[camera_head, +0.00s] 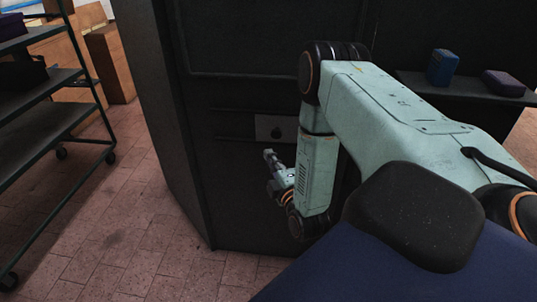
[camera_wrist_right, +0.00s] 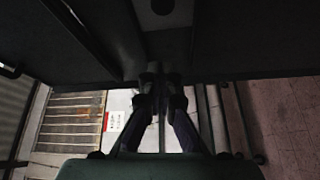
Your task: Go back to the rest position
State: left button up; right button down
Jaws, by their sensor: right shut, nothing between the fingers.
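My right arm reaches in from the right in the head view, bent down at the elbow in front of a dark machine (camera_head: 235,165). My right gripper (camera_head: 270,158) is in front of the machine's face, just left of and below a grey plate (camera_head: 275,129) with a dark round knob or button. In the wrist view the right gripper (camera_wrist_right: 160,78) shows its two fingers together, shut and empty. The plate (camera_wrist_right: 162,12) shows at the top of that view. I cannot tell whether the fingertips touch the machine. My left gripper is not in view.
A wheeled shelf rack (camera_head: 50,120) stands at the left, with cardboard boxes (camera_head: 108,62) behind it. A blue box (camera_head: 442,67) and a purple box (camera_head: 503,83) sit on a dark ledge at the right. Tiled floor (camera_head: 125,215) is clear between rack and machine.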

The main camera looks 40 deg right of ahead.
jog(key=shift+w+a, duration=0.15)
jog(key=shift+a, duration=0.1)
jog(key=s+a+f+m+g+y, duration=0.2)
jog(key=s+a+f+m+g, duration=0.3)
jog(key=f, duration=0.2)
jog(key=s+a+f+m+g+y, duration=0.3)
jog(key=s+a+f+m+g, duration=0.15)
jog(key=f, duration=0.35)
jog(key=s+a+m+g, duration=0.1)
jog(key=s+a+g, duration=0.3)
jog(key=s, duration=0.6)
jog(key=s+a+m+g+y, duration=0.1)
jog(key=s+a+g, duration=0.3)
jog(key=s, duration=0.7)
jog(key=a+m, duration=0.1)
jog(key=a, duration=0.1)
jog(key=shift+s+a+f+y, duration=0.2)
jog(key=shift+a+f+y, duration=0.05)
jog(key=shift+a+y, duration=0.05)
